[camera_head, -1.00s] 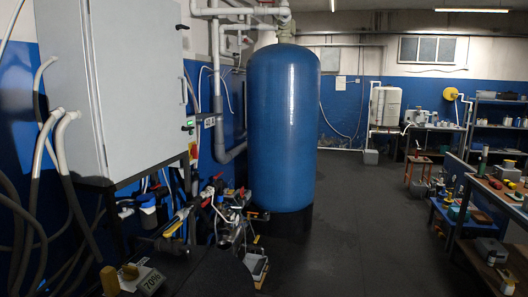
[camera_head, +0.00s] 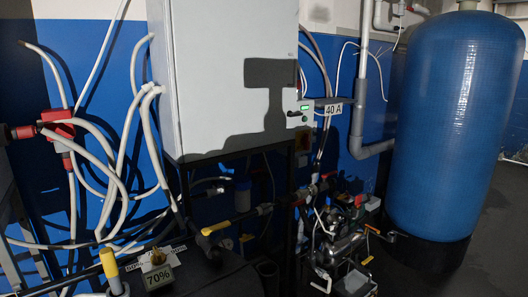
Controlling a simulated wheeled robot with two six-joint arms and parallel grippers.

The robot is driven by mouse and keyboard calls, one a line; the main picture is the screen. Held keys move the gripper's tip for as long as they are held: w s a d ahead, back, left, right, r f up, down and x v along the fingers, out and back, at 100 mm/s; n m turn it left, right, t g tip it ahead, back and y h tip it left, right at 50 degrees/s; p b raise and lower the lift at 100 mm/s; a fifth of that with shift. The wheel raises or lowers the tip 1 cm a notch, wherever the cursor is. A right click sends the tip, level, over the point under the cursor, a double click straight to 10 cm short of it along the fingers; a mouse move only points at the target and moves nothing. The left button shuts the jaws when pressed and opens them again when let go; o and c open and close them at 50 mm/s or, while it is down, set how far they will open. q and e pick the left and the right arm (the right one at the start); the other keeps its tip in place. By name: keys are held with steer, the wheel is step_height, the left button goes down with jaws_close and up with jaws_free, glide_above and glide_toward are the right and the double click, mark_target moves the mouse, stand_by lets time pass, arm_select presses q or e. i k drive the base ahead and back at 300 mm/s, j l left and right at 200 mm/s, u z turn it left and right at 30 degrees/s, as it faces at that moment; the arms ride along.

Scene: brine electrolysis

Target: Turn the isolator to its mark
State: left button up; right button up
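Neither of my grippers shows. The labels are too small to read surely, and I cannot tell whether this knob is the isolator. A sign reading 70% (camera_head: 159,278) stands just in front of it. A grey cabinet (camera_head: 222,70) hangs on the wall above. A small unit with a green display (camera_head: 304,108) is at its right edge, beside a 40 A label (camera_head: 333,109). A red and yellow part behind it is mostly in shadow.
A tall blue tank (camera_head: 455,120) stands at the right. Valves and pipes (camera_head: 335,235) crowd the floor below the cabinet. Grey hoses (camera_head: 125,165) and a red fitting (camera_head: 60,124) are at the left. A yellow-topped post (camera_head: 109,264) stands left of the knob. Dark floor is free at right.

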mark_target(305, 141)
steer(key=i+l+z, duration=0.15)
steer(key=i+z, duration=0.3)
steer(key=i+l, duration=0.1)
steer(key=l, duration=0.75)
steer(key=i+l, duration=0.15)
steer(key=l, duration=0.65)
steer(key=i+z, duration=0.05)
